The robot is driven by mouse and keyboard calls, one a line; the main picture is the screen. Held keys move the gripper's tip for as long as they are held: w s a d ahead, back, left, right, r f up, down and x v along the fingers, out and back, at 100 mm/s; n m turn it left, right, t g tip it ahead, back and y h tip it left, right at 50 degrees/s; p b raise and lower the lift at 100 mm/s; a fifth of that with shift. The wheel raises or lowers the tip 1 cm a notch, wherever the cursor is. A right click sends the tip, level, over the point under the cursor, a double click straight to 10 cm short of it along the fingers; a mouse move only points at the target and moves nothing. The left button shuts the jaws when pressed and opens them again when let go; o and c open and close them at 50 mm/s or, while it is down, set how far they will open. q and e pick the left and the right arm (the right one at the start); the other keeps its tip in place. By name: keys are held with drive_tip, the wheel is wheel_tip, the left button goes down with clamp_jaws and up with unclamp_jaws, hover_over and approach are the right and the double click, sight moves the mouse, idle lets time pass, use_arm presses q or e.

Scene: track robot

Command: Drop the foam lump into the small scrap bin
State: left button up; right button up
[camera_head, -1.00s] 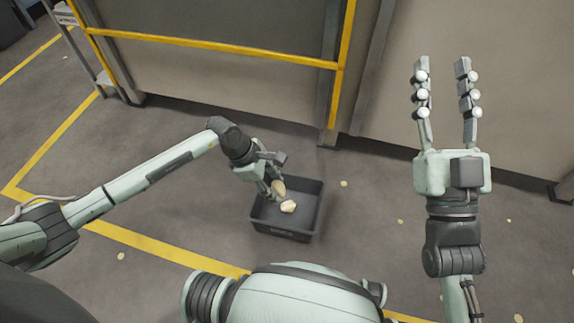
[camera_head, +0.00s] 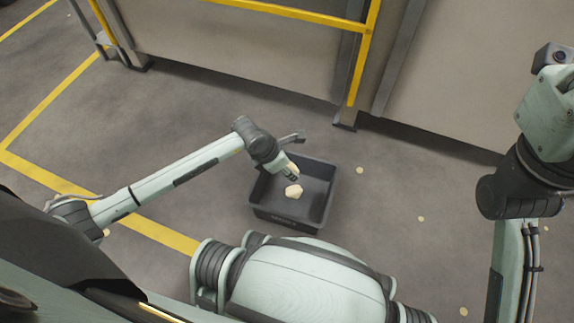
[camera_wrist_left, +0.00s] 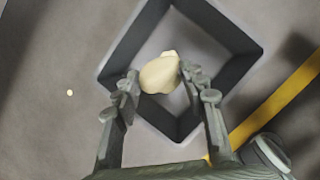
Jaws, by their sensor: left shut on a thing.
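The small scrap bin (camera_head: 322,205) is a dark grey open box on the floor. It also shows in the left wrist view (camera_wrist_left: 225,35). My left gripper (camera_head: 289,173) is over the bin's left part, and its fingers point down. In the left wrist view it is shut on a pale cream foam lump (camera_wrist_left: 158,76), which sits between the fingertips above the bin opening. A pale lump (camera_head: 293,191) shows against the bin's inside, just below the fingers. In the wrist view a paler bit shows behind the held lump, mostly hidden. My right gripper's fingers are out of frame.
Small pale spots lie on the floor, one of them (camera_head: 360,170) right of the bin. A yellow rail (camera_head: 290,12) and grey panels stand behind. A yellow floor line (camera_head: 165,235) runs on the left.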

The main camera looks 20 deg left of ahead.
use_arm(q)
drive_tip(key=shift+f, duration=0.3)
drive_tip(key=o, duration=0.9)
drive_tip(key=shift+r, duration=0.1)
drive_tip(key=v, duration=1.1)
drive_tip(key=shift+s+r, duration=0.1)
drive_tip(key=shift+r, duration=0.3)
